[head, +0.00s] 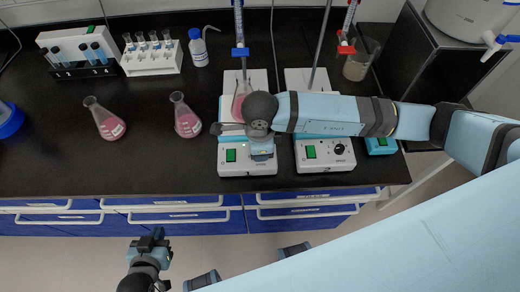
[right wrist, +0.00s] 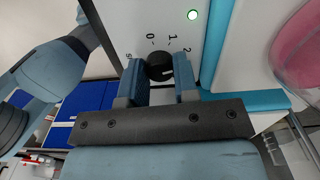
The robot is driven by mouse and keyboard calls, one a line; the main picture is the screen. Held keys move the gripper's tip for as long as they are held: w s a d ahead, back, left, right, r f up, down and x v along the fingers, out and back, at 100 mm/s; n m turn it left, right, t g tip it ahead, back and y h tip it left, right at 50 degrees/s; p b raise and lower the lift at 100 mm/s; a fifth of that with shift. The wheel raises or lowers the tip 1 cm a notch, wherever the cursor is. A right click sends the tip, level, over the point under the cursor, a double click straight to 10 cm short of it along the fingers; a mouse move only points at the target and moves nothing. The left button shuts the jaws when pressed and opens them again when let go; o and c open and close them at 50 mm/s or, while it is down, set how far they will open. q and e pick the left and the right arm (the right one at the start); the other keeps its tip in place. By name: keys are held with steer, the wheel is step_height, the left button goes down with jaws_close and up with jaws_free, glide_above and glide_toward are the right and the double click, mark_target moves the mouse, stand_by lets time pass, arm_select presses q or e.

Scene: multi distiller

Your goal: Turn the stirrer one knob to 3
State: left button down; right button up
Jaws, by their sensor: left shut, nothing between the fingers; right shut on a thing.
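Stirrer one (head: 231,168) is the left white stirrer on the black bench. Its round black knob (right wrist: 158,66) shows in the right wrist view, with dial marks 0, 1 and 2 around it. The knob's white line points to the right and slightly down in that view, past the 2; the 3 is hidden. My right gripper (right wrist: 158,88) is shut on the knob, one finger on each side. In the head view my right arm covers this knob. My left gripper (head: 158,236) is shut and empty, low in front of the drawers.
A second stirrer (head: 316,165) with its own knob (head: 339,149) stands just to the right. Pink flasks (head: 187,121) (head: 108,124), test tube racks (head: 151,63) and a bottle (head: 198,52) stand to the left.

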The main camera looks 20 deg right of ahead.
steer(key=m+b, duration=0.1)
steer(key=m, duration=0.2)
steer(key=shift+m+b, duration=0.3)
steer(key=shift+m, duration=1.4)
steer(key=o, duration=0.9)
steer(key=shift+o, duration=0.2)
steer(key=shift+r, duration=0.15)
step_height(320, 180, up, 14)
steer(key=shift+f+b, duration=0.2)
steer(key=shift+b, duration=0.25)
steer(key=shift+s, duration=0.1)
